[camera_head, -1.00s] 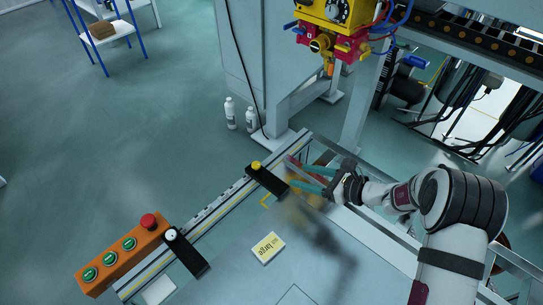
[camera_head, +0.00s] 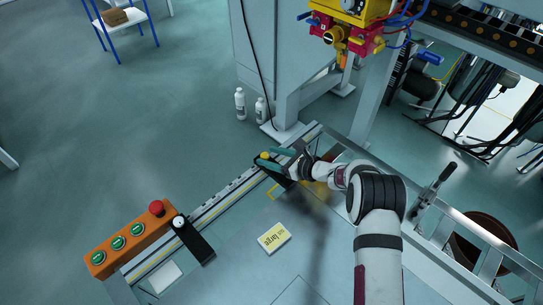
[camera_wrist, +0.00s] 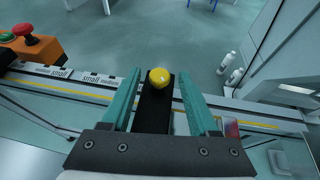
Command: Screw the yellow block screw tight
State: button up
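The yellow screw (camera_head: 265,156) has a round knob and sits at the far end of a black block (camera_head: 270,170) on the rail. In the wrist view the yellow screw (camera_wrist: 160,77) shows between the tips of my gripper's two teal fingers, with a gap on either side. The black block (camera_wrist: 156,112) runs back between the fingers. My gripper (camera_head: 268,157) is at the screw in the head view. It is open and holds nothing. Whether the fingertips are level with the knob in height I cannot tell.
A second black block (camera_head: 193,241) with a white knob stands on the rail (camera_head: 222,203) further left. An orange button box (camera_head: 128,240) with a red button is beyond it. A yellow-and-white label card (camera_head: 274,237) lies on the panel. White bottles (camera_head: 240,104) stand on the floor.

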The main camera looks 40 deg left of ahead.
grip_shut()
jog(key=m+t, duration=0.2)
jog(key=s+m+t, duration=0.1)
jog(key=t, duration=0.1)
jog(key=shift+m, duration=0.4)
jog(key=shift+s+m+t+h, duration=0.15)
jog(key=shift+m+t+h, duration=0.35)
jog(key=shift+m+t, duration=0.65)
jog(key=shift+a+t, duration=0.1)
jog(key=shift+t, duration=0.35)
jog(key=shift+o, duration=0.6)
grip_release()
